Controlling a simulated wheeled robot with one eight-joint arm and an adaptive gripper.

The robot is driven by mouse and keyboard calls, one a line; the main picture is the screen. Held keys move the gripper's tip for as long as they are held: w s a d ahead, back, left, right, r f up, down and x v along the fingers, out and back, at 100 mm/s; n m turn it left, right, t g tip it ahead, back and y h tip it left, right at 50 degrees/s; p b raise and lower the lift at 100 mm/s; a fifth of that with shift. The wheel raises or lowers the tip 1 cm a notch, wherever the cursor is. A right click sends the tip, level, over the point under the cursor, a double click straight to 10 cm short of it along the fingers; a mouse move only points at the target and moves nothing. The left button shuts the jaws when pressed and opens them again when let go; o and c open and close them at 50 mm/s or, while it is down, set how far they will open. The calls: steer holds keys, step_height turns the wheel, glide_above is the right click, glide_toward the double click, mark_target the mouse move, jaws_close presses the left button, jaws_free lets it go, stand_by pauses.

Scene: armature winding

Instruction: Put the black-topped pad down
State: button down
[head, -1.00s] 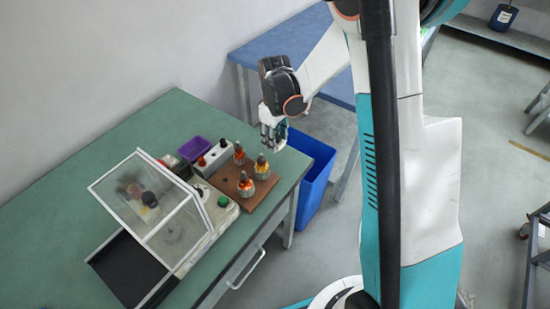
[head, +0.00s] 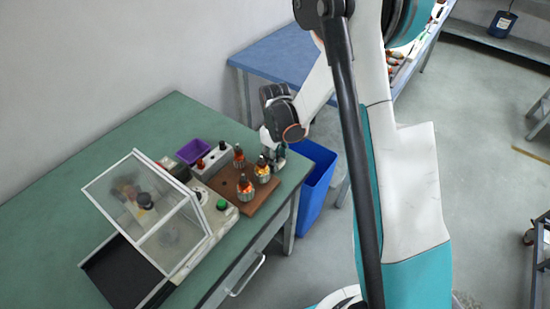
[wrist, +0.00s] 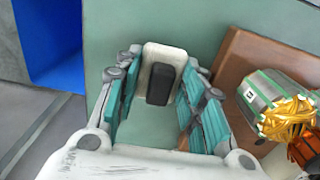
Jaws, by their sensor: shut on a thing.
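The black-topped pad (wrist: 152,60) is a pale block with a dark raised top, seen between my fingers in the wrist view. My gripper (head: 273,160) is shut on it, with a teal-lined finger on each side. In the head view my gripper is low over the right end of the green table (head: 120,135), just behind the wooden board (head: 222,178). The pad is not clear in the head view. Green tabletop lies under it in the wrist view; I cannot tell whether the pad touches it.
Several armatures, one with yellow windings (wrist: 290,112), stand on the board close beside my fingers. A blue bin (head: 318,180) is beyond the table's right edge. A purple tray (head: 193,151), a white box with knobs and a clear-hooded machine (head: 135,190) stand to the left.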

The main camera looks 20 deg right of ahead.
steer(key=shift+f, duration=0.2)
steer(key=c, duration=1)
jaws_free()
steer(key=shift+c, duration=0.2)
step_height(320, 180, up, 13)
steer(key=p, duration=0.4)
steer(key=s+r+m+t, duration=0.3)
steer(key=s+r, duration=0.6)
steer(key=r, duration=0.5)
steer(key=s+r+m+t, duration=0.4)
steer(key=s, duration=1)
steer(key=shift+r, duration=0.15)
